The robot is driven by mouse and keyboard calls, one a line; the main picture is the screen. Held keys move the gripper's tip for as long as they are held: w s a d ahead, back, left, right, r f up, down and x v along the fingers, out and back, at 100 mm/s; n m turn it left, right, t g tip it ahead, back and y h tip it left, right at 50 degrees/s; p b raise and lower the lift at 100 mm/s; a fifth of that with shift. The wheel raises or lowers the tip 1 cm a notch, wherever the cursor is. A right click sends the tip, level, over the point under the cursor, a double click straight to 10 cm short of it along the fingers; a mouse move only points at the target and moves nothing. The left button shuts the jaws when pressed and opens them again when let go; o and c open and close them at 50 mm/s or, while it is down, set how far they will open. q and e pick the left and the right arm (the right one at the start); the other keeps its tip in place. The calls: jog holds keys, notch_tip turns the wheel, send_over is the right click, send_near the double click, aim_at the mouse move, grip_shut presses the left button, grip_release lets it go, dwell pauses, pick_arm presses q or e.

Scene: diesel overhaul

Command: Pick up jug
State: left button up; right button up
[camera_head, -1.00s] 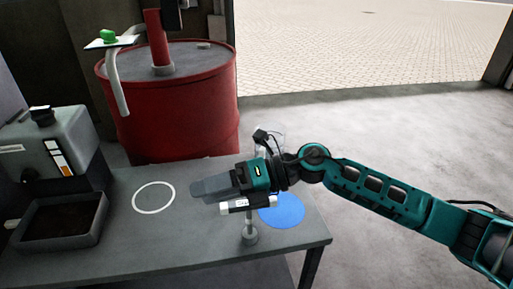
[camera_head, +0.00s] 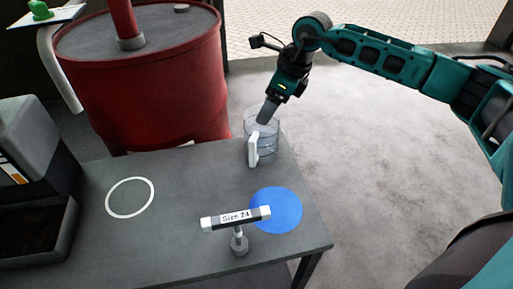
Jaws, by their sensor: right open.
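The jug (camera_head: 264,147) is a clear vessel with a white handle (camera_head: 253,149). It stands upright near the far right edge of the grey table (camera_head: 180,232). My right gripper (camera_head: 268,112) reaches down over it from the upper right. The fingers are open, with their tips at the jug's rim near the top of the handle. I cannot tell whether they touch it. My left gripper is not in view.
A size sign (camera_head: 236,218) on a short stand and a blue disc (camera_head: 277,210) are in front of the jug. A white ring (camera_head: 130,197) marks the table's left part. A red drum (camera_head: 150,80) stands behind. A grey machine (camera_head: 30,140) with a tray is at left.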

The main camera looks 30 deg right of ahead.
aim_at(253, 133)
jog(key=x, duration=0.9)
jog(key=shift+s+a+f, duration=0.1)
jog(key=shift+a+f, duration=0.05)
jog(key=shift+f, duration=0.1)
jog(key=shift+r, duration=0.1)
grip_shut()
dwell(0.3)
